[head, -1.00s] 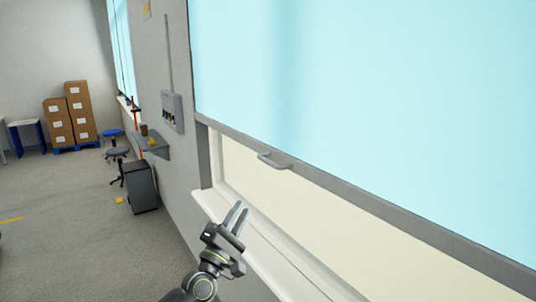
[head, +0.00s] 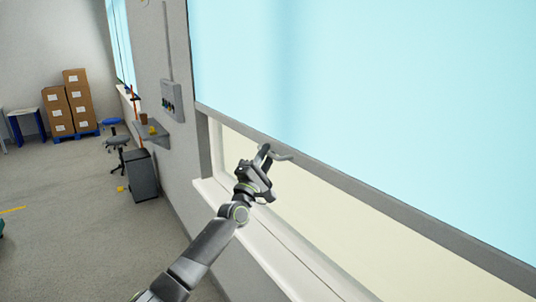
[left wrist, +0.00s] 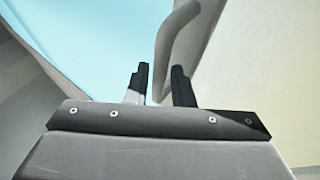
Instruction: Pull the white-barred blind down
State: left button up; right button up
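The light blue blind (head: 370,90) covers the upper part of the window. A bar (head: 400,212), which looks grey here, runs along its lower edge. A small grey handle (head: 283,155) sticks out from the bar; it also shows in the left wrist view (left wrist: 168,45). My left gripper (head: 268,152) is at the handle, its fingers pointing up toward it. In the left wrist view my left gripper (left wrist: 160,84) has its fingers apart, with the handle ahead and its near part in line with the gap. I cannot tell whether they touch. My right gripper is not in view.
A white sill (head: 262,235) runs below the window's open lower part. To the left are a wall box (head: 171,100), a small shelf (head: 152,136), a dark cabinet (head: 142,175) and stools. Boxes (head: 78,98) stand farther back. The floor at left is mostly clear.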

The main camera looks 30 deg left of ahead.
pick_arm(q)
jog(key=shift+w+r, duration=0.3)
jog(key=shift+w, duration=0.2)
jog(key=shift+c, duration=0.4)
grip_shut()
jog(key=shift+f, duration=0.1)
notch_tip(320, 180, down, 29)
jog(key=b, duration=2.9)
jog(key=shift+f, duration=0.2)
